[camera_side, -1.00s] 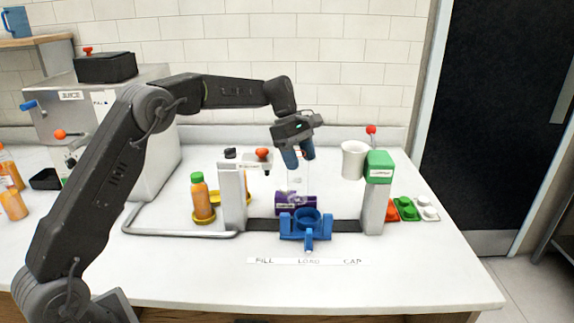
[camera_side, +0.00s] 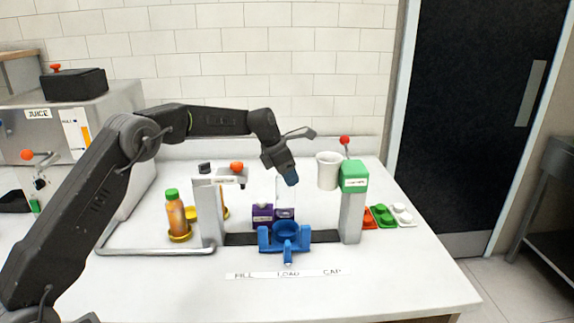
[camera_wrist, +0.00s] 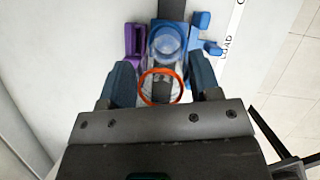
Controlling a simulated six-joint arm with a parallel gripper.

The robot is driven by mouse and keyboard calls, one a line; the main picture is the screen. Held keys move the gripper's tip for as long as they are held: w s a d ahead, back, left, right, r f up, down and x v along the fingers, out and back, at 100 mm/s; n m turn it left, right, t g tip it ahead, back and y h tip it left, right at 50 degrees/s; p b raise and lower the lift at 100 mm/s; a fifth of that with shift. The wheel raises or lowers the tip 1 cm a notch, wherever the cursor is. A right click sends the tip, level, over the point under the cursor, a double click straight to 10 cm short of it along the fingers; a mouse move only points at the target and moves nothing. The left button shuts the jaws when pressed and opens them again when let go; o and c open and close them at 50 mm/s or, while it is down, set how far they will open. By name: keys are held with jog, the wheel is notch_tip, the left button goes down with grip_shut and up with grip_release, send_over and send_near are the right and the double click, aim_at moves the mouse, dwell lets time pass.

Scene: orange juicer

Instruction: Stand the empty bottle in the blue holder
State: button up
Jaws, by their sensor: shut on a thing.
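The empty bottle is clear, with an orange ring at its neck (camera_wrist: 160,87) in the wrist view. It is faint in the side view (camera_side: 285,196), hanging roughly upright below my gripper. My gripper (camera_side: 290,179) is shut on the bottle's upper part; its two dark blue fingers flank the neck in the wrist view (camera_wrist: 161,84). The blue holder (camera_side: 267,240) stands at the front middle of the counter, below the gripper. In the wrist view the bottle's lower end overlaps the holder's round cup (camera_wrist: 168,29). I cannot tell whether its base is inside or above the cup.
A purple rack (camera_side: 262,214) stands just behind the holder. A grey post with an orange knob (camera_side: 210,212) stands left, and a green-topped post (camera_side: 353,205) right. An orange juice bottle (camera_side: 176,215), white cup (camera_side: 328,170) and colored caps (camera_side: 385,217) are nearby.

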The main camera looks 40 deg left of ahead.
aim_at(287, 197)
jog(key=shift+f, duration=3.95)
